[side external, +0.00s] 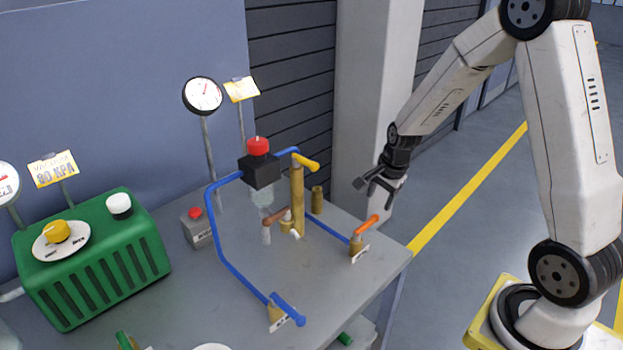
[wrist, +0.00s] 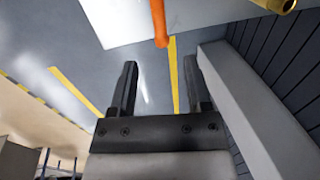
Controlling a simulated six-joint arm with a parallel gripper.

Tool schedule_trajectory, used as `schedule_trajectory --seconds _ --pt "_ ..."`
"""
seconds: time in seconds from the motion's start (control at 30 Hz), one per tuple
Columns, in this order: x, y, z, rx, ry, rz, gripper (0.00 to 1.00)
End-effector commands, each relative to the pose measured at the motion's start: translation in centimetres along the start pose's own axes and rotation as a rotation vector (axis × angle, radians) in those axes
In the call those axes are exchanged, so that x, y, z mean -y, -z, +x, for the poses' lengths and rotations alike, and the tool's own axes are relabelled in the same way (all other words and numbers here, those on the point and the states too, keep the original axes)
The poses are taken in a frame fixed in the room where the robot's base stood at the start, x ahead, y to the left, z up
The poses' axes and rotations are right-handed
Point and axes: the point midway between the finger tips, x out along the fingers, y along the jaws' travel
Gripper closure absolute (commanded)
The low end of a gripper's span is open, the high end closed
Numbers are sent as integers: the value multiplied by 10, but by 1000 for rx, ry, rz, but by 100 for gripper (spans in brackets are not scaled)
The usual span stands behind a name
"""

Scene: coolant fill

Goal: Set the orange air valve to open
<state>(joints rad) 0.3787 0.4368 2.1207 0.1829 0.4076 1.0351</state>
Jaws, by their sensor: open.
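The orange air valve handle (side external: 367,225) sits on a small brass body (side external: 356,246) at the right edge of the grey table, with a white label beside it. The handle slants up to the right in the side view. In the wrist view an orange bar (wrist: 159,22) reaches down from the top edge, beyond the fingertips. My gripper (side external: 369,188) is above and slightly right of the valve, apart from it. Its two dark fingers (wrist: 160,72) are spread with nothing between them. The label's text is too small to read.
A brass post with a yellow handle (side external: 306,161), a copper-coloured handle (side external: 274,216) and a blue valve handle (side external: 287,309) stand on the table (side external: 330,285). Blue pipes (side external: 216,230) join a black block with a red cap (side external: 257,146). A pillar (side external: 365,110) rises behind my gripper.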

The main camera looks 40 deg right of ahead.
Motion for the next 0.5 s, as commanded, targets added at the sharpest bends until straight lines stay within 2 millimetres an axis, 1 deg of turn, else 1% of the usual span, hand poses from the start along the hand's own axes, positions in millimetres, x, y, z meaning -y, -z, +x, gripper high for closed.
schedule_trajectory --seconds 0.27,0.5 --pt "0 -1 10 1 -2 -4 37" --pt "0 -1 31 1 -2 -4 37"
